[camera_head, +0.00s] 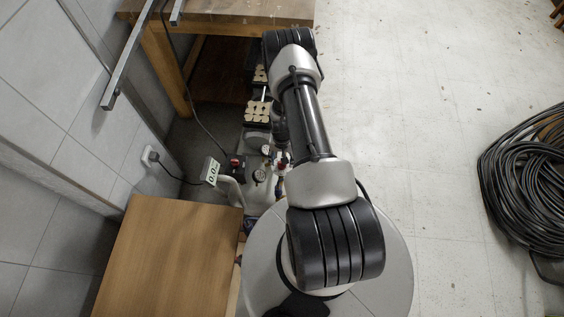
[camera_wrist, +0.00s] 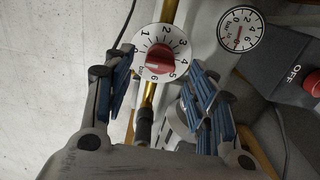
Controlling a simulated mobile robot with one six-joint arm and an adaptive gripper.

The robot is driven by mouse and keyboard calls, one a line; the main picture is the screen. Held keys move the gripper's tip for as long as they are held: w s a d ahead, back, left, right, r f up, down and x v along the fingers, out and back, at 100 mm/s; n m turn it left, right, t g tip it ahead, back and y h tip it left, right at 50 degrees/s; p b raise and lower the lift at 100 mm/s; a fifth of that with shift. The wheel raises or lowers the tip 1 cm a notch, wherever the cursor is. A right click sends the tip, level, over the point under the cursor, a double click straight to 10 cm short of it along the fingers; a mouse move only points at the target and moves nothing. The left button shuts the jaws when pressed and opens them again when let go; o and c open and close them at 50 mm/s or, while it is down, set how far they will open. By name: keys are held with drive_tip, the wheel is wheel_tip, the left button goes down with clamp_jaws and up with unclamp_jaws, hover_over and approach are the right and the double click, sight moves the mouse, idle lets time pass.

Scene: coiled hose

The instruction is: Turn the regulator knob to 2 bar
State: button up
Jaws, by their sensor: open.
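The regulator knob (camera_wrist: 159,58) is red and sits at the middle of a round white dial (camera_wrist: 147,35) marked 1 to 6 in the wrist view. I cannot tell for sure which mark it points to. My gripper (camera_wrist: 162,88) is open, with one blue-padded finger at the lower left of the dial and the other at its lower right. The knob lies just beyond the gap between the fingers, and no grip on it shows. In the head view, my arm hides the gripper and the knob.
A pressure gauge (camera_wrist: 240,31) and a dark box with a red switch marked OFF (camera_wrist: 296,76) stand to the right of the dial.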

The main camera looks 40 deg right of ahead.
drive_tip(key=shift+f, duration=1.25)
drive_tip(key=shift+c, duration=0.4)
drive_tip(key=c, duration=1)
drive_tip(key=shift+o, duration=0.2)
